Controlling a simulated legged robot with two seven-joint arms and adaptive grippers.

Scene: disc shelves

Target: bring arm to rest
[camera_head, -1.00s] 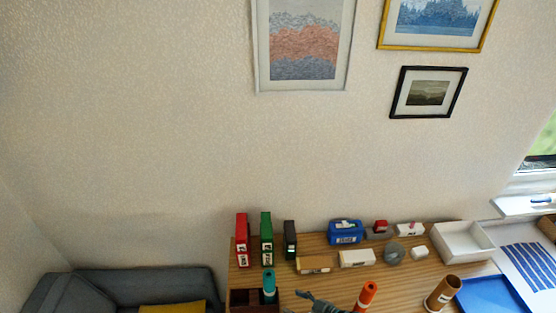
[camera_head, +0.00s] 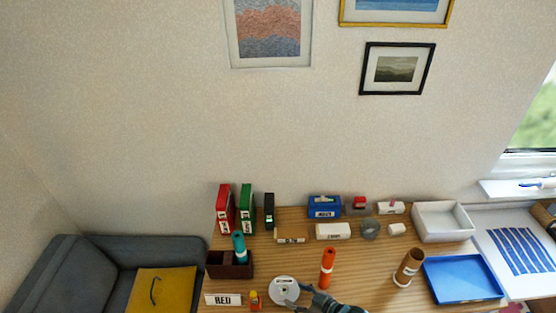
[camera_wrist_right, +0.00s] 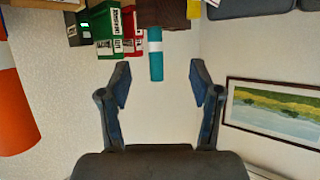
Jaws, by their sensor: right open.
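My right gripper (camera_head: 307,293) is at the bottom edge of the head view, over the front of the wooden table (camera_head: 385,255). In the right wrist view its two dark fingers (camera_wrist_right: 162,85) stand wide apart with nothing between them. A white disc (camera_head: 284,290) shows on the table beside the gripper in the head view; whether they touch I cannot tell. An orange cylinder (camera_head: 328,268) stands just behind the gripper. A teal cylinder (camera_head: 239,247) stands at the dark brown box (camera_head: 231,268) and shows beyond the fingers in the wrist view (camera_wrist_right: 155,55). My left gripper is not in view.
Red (camera_head: 225,208), green (camera_head: 246,208) and black (camera_head: 269,210) binders stand at the back left. A blue box (camera_head: 324,207), a white tray (camera_head: 442,220), a blue tray (camera_head: 460,277) and a brown tube (camera_head: 409,266) stand further right. A RED sign (camera_head: 223,299) is at front left.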

